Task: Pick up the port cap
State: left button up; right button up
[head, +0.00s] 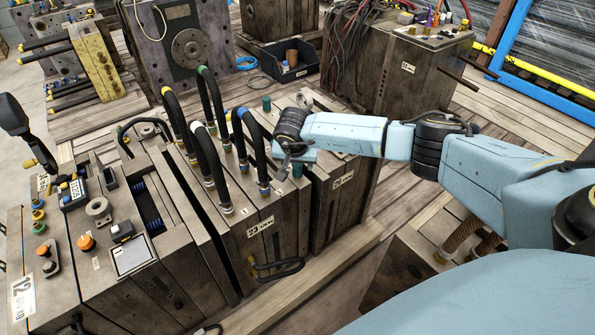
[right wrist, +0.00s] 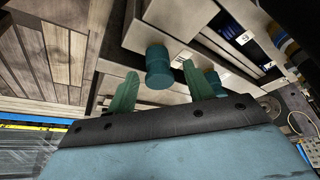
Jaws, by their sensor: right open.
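The port cap looks to be a small teal cylinder. In the right wrist view, one teal cap (right wrist: 158,68) stands between and beyond my right gripper's fingertips (right wrist: 162,80), with gaps on both sides. The two green fingers are spread and hold nothing. A second teal piece (right wrist: 214,80) shows just beyond the right-hand finger, partly hidden by it. In the head view my right gripper (head: 292,168) points down over the tops of the mould blocks, its fingers mostly hidden by the wrist. A teal cap (head: 266,103) stands on a block behind it. My left gripper is not in view.
Dark looped hoses (head: 212,100) with coloured collars rise from the blocks left of my right wrist. A grey ring (head: 305,101) lies behind the wrist. A black bin (head: 289,70) stands on the planks behind. A control panel (head: 131,256) is at front left.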

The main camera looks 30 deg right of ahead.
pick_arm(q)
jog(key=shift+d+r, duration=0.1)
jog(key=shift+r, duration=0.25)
pick_arm(e)
jog(key=shift+w+d+f, duration=0.1)
jog(key=shift+f, duration=0.15)
grip_shut()
jog(key=shift+r, duration=0.1)
